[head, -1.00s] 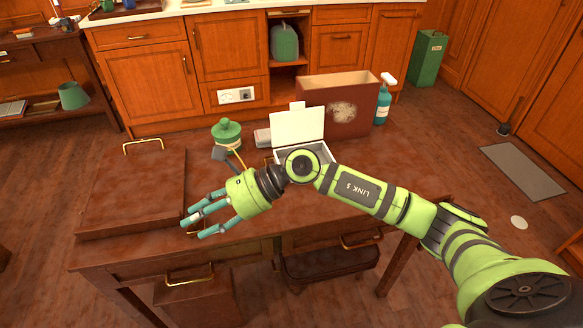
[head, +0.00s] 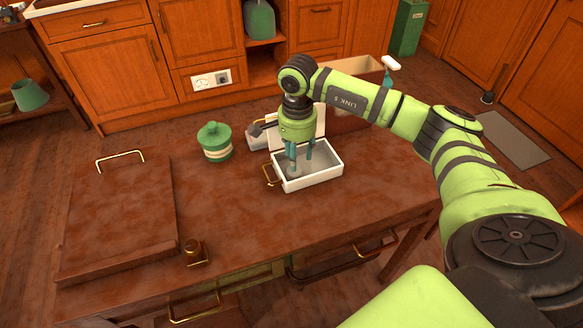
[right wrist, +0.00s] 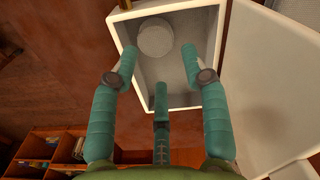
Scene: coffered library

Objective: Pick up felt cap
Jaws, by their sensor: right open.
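A round, pale grey cap (right wrist: 155,38), which looks like the felt cap, lies inside an open white box (right wrist: 206,18), near the far end in the right wrist view. In the head view the white box (head: 314,180) stands on the brown table with its lid raised at the back. My right gripper (head: 301,166) points down into the box opening, its teal fingers spread. In the right wrist view my right gripper (right wrist: 160,68) is open and empty, with the cap beyond its fingertips and apart from them. My left gripper is not in view.
A green lidded jar (head: 214,143) stands left of the box. A small brass and dark object (head: 195,251) sits near the table's front edge, beside a raised brown panel (head: 120,220) with a handle. A brown bin (head: 352,68) stands behind the box. The table's middle is clear.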

